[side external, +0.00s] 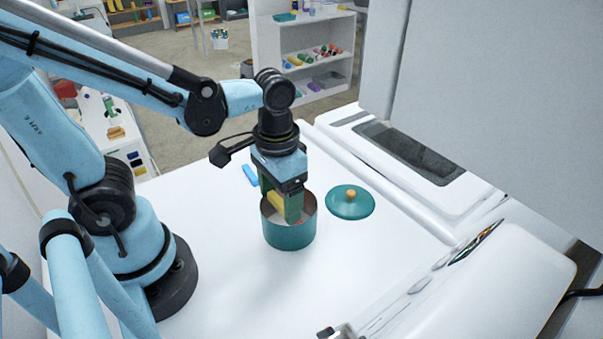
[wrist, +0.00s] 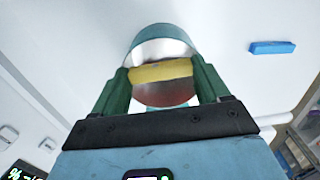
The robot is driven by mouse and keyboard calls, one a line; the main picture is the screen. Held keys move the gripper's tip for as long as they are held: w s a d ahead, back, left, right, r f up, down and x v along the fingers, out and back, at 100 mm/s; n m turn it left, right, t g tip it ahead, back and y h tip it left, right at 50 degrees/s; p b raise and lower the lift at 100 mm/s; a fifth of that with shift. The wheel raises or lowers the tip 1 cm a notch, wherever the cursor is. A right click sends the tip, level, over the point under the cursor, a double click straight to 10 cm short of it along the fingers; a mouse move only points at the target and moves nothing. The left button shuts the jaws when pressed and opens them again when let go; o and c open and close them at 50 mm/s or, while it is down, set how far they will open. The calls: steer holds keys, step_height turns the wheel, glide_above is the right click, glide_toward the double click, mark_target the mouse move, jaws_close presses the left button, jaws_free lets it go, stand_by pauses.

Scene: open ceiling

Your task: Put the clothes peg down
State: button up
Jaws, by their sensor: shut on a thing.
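My gripper (side external: 287,206) points down into the mouth of a teal pot (side external: 290,238) on the white table. Its green fingers are shut on a yellow clothes peg (side external: 276,203), whose finer shape is hard to make out. In the wrist view the peg (wrist: 160,72) lies crosswise between both fingertips, in front of the pot's opening. The fingertips are at or just inside the rim. The pot (wrist: 165,30) is uncovered, and its floor is partly hidden by the peg and fingers.
A teal lid with an orange knob (side external: 350,202) lies right of the pot. A small blue block (side external: 250,175) lies behind the pot to the left, and shows in the wrist view (wrist: 272,47). White appliances (side external: 415,160) border the right side. The table front is clear.

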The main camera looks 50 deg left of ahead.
mark_target(280, 202)
steer(key=shift+f, duration=0.4)
steer(key=o, duration=1)
step_height(280, 202, up, 13)
steer(key=w+a+f+t, duration=0.4)
steer(key=f+t, duration=0.1)
steer(key=t, duration=0.2)
steer(key=shift+w+f, duration=0.35)
